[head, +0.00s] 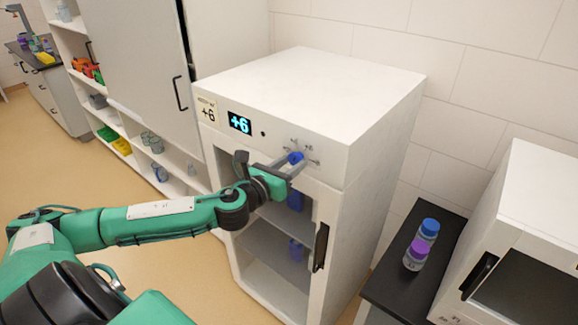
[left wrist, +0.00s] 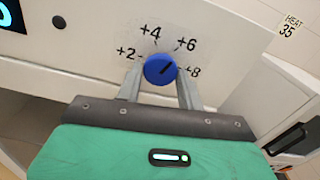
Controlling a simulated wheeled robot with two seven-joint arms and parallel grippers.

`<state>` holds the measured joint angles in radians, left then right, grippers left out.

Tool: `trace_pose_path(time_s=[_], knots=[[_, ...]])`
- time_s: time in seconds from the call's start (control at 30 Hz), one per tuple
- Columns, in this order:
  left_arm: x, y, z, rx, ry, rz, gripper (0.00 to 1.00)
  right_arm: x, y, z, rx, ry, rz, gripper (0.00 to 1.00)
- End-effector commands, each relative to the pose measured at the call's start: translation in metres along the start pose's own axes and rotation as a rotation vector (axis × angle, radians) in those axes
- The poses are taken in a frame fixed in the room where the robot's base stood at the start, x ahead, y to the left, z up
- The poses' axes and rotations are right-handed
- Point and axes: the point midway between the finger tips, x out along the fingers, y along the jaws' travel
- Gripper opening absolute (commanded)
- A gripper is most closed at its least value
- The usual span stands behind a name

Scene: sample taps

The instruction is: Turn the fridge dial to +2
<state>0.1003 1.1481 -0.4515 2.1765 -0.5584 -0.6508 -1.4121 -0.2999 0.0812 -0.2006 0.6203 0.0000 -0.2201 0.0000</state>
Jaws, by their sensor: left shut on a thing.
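The white fridge (head: 310,90) stands in the middle of the head view. Its display (head: 240,123) reads +6. The blue dial (head: 296,157) is on the front panel, right of the display. In the left wrist view the dial (left wrist: 160,70) sits below printed marks +2, +4, +6 and +8, and its dark pointer line slants up and right, towards +6 or a little past it. My left gripper (head: 292,165) is shut on the dial, with one finger on each side of it in the left wrist view (left wrist: 160,84). My right gripper is not in view.
A paper label (head: 207,110) left of the display also shows +6. The fridge door handle (head: 321,247) is below right of the dial. Shelves and a cabinet stand at the left.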

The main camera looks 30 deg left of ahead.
Motion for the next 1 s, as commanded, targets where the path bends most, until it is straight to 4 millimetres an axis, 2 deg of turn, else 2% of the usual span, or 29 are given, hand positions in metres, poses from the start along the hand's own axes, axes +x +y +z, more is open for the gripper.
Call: trace_pose_path(time_s=[0.5,1.0], knots=[[0.000,-0.001,0.001,-0.468,-0.003,0.000,0.15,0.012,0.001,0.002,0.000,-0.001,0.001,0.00],[0.000,-0.001,0.003,-0.944,-0.004,0.000,0.15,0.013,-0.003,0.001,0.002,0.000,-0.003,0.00]])
